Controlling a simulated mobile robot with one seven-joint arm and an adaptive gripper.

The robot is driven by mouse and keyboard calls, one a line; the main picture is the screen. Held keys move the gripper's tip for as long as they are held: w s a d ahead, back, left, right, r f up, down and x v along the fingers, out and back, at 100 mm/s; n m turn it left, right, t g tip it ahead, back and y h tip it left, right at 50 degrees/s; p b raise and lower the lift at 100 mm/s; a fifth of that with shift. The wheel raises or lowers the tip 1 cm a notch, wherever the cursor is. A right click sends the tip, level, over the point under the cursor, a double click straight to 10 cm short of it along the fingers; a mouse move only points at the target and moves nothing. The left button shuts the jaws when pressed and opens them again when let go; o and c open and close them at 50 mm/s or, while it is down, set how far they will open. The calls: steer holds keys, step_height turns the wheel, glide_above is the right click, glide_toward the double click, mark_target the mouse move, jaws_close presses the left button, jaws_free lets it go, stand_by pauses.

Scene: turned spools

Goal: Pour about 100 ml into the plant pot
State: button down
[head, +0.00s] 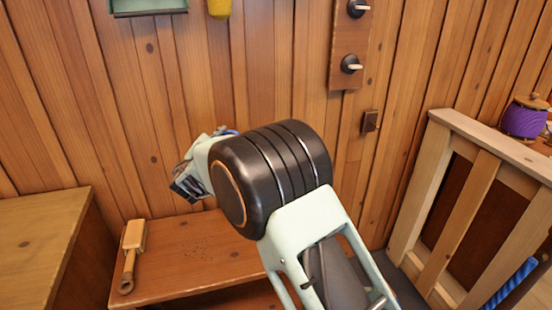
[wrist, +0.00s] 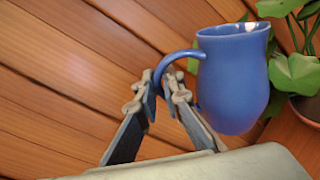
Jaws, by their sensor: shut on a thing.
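In the wrist view a blue jug (wrist: 232,85) with a curved handle fills the upper right. My gripper (wrist: 165,92) is shut on the jug's handle. The jug's body stands clear of the fingers, to their right. The plant pot (wrist: 308,112) is partly in view at the right edge, behind and beside the jug, with green leaves (wrist: 296,73) above it. What is inside the jug is hidden. In the head view my arm covers most of the gripper, and the plant pot does not show.
In the head view a wooden bench (head: 190,258) stands against the plank wall (head: 180,95), with a wooden brush (head: 132,250) on its left. A wooden cabinet (head: 40,240) is at far left. A slatted rail (head: 470,200) and a purple spool (head: 523,118) are at right.

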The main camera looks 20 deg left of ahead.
steer(key=s+a+f+n+t+b, duration=0.1)
steer(key=s+a+f+n, duration=0.1)
steer(key=a+f+n, duration=0.5)
steer(key=shift+f+n+h+b, duration=0.35)
steer(key=shift+f+n, duration=0.25)
steer(key=shift+f, duration=0.7)
steer(key=shift+d, duration=0.1)
stand_by(0.6)
